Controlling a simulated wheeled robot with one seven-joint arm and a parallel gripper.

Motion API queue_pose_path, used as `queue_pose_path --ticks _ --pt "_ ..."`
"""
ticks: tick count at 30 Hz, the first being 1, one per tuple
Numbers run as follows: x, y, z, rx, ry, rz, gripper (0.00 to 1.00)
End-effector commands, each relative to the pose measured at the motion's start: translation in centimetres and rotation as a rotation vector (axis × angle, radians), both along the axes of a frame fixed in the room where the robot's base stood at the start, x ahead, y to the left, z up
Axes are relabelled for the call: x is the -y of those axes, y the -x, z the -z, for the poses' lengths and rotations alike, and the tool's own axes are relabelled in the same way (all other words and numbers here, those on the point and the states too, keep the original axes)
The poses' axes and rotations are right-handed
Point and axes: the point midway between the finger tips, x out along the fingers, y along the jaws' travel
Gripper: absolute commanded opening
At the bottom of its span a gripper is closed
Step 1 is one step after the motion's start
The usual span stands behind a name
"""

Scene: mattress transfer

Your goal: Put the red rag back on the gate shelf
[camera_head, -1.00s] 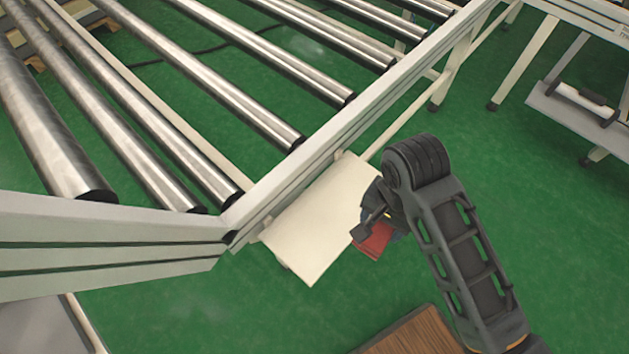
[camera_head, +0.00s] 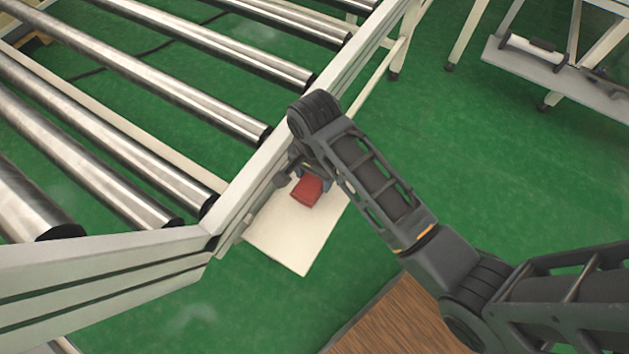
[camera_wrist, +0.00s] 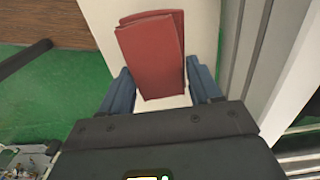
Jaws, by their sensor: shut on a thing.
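The red rag (camera_head: 307,190) is a folded cloth held at my gripper (camera_head: 301,176), over the cream gate shelf (camera_head: 292,241). In the wrist view the rag (camera_wrist: 152,50) sits between the two blue fingers of my gripper (camera_wrist: 163,88), which are shut on it. The pale shelf surface (camera_wrist: 202,35) shows behind the rag. I cannot tell whether the rag's underside touches the shelf. The shelf is fixed beside the conveyor frame, and my arm hides part of its far right side.
The conveyor frame rail (camera_head: 255,170) runs close along the shelf's left side, with steel rollers (camera_head: 150,80) beyond it. A brown wooden surface (camera_head: 395,315) lies at the lower middle. A grey shelf with items (camera_head: 545,68) stands at the upper right. Green floor is open between.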

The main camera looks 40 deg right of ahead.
Motion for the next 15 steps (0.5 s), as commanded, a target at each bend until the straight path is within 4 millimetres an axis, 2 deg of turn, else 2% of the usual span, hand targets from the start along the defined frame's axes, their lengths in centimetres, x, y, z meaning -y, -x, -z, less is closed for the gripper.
queue_pose_path --ticks 7,15 --pt "0.0 0.1 3.3 -0.003 0.0 0.0 0.34" --pt "0.0 0.1 3.8 -0.002 0.0 0.0 0.34"
